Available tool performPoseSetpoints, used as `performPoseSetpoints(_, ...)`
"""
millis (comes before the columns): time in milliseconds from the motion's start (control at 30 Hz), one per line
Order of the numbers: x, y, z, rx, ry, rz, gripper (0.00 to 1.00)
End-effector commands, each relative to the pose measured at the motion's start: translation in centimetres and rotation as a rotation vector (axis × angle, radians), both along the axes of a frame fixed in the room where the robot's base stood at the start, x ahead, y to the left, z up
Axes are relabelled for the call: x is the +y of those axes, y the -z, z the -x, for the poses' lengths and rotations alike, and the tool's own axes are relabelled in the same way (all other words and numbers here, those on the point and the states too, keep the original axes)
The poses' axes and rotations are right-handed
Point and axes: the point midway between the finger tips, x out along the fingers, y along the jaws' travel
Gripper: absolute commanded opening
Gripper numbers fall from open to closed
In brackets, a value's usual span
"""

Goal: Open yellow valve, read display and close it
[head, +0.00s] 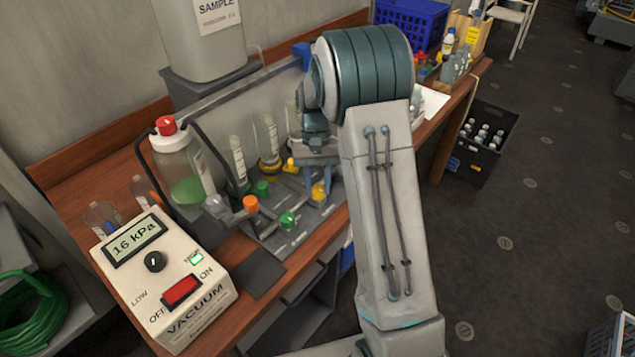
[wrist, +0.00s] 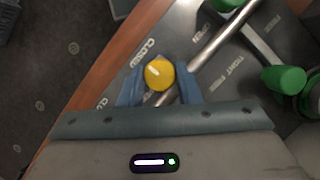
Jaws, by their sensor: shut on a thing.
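The yellow valve knob (head: 318,191) sits on the grey panel of the bench rig, at its right end. In the wrist view the yellow knob (wrist: 159,74) lies between the two blue fingers of my gripper (wrist: 160,88), which is shut on it. A CLOSED label is printed beside the knob. The knob has a pale mark on top; I cannot tell its setting. In the head view my gripper (head: 318,178) reaches down to the knob, partly behind my arm. The display (head: 134,240) on the white vacuum box reads 16 kPa.
The vacuum box (head: 170,280) has a black dial and a red switch. An orange knob (head: 251,204) and green knobs (head: 287,220) stand left of the yellow one. A red-capped jar (head: 182,170) with green contents and glass cylinders stand behind. A black crate (head: 482,140) is on the floor.

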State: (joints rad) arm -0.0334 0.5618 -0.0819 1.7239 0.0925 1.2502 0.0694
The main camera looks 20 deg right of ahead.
Motion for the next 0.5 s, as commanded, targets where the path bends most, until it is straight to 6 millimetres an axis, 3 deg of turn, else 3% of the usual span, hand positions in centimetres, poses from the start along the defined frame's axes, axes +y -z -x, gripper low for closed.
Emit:
performPoseSetpoints(467, -0.01, -0.02, -0.05, -0.002, 0.013, -0.001, 0.07)
performPoseSetpoints(500, -0.01, -0.02, -0.05, -0.002, 0.013, 0.000, 0.39)
